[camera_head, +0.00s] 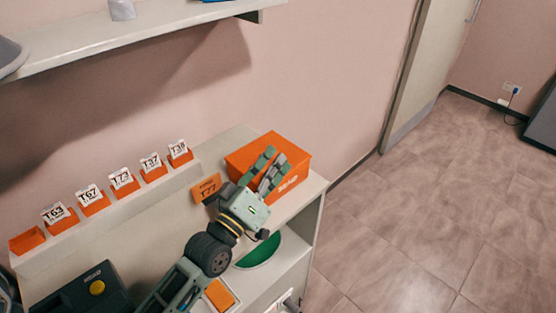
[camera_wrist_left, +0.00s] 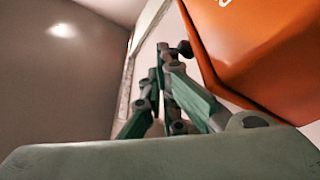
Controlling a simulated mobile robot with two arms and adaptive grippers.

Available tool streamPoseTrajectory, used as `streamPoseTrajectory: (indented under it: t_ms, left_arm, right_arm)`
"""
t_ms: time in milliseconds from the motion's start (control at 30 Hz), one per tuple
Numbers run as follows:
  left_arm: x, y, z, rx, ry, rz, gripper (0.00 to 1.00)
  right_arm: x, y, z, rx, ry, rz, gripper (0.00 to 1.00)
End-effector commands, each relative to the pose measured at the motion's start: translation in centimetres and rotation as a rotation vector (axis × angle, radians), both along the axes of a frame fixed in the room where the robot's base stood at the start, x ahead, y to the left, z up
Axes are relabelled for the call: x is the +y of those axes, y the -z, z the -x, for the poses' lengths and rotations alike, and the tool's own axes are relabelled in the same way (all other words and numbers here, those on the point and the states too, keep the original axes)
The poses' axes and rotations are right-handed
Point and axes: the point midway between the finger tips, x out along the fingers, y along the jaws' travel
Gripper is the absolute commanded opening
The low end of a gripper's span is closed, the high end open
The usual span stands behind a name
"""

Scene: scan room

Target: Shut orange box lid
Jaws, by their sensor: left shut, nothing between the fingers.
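The orange box (camera_head: 293,155) stands at the right end of the white counter, by the wall. Its top looks flat and covered, with white lettering on the front, but my gripper hides part of it, so I cannot tell if the lid is fully down. My left gripper (camera_head: 274,156) is shut and empty, in front of and over the box; I cannot tell if it touches. In the left wrist view the fingers (camera_wrist_left: 163,58) are together, with the orange box (camera_wrist_left: 265,50) close on the right. My right gripper is not in view.
Several orange holders with labels (camera_head: 122,180) line the ledge along the wall. A green disc (camera_head: 262,252) lies below my wrist. Floor is clear at right.

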Motion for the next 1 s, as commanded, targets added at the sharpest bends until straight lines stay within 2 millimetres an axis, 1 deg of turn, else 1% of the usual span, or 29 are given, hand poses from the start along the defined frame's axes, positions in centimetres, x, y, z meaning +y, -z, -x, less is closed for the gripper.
streamPoseTrajectory:
  t_ms: [300,400,500,700,1000]
  left_arm:
    - [3.4,1.8,5.3,0.005,0.0,-0.004,0.0]
    - [4.3,2.2,6.9,0.004,0.002,-0.003,0.0]
    - [5.1,2.5,8.0,0.003,0.001,-0.001,0.0]
    - [5.8,2.7,9.1,0.001,0.001,-0.001,0.0]
    - [5.8,2.7,9.1,0.001,0.001,0.0,0.0]
  right_arm:
    - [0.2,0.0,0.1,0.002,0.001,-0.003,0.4]
    - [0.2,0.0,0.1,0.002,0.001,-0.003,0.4]
    - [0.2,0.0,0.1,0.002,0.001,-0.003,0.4]
    - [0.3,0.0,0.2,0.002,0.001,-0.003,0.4]
    - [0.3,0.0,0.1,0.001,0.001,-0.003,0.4]
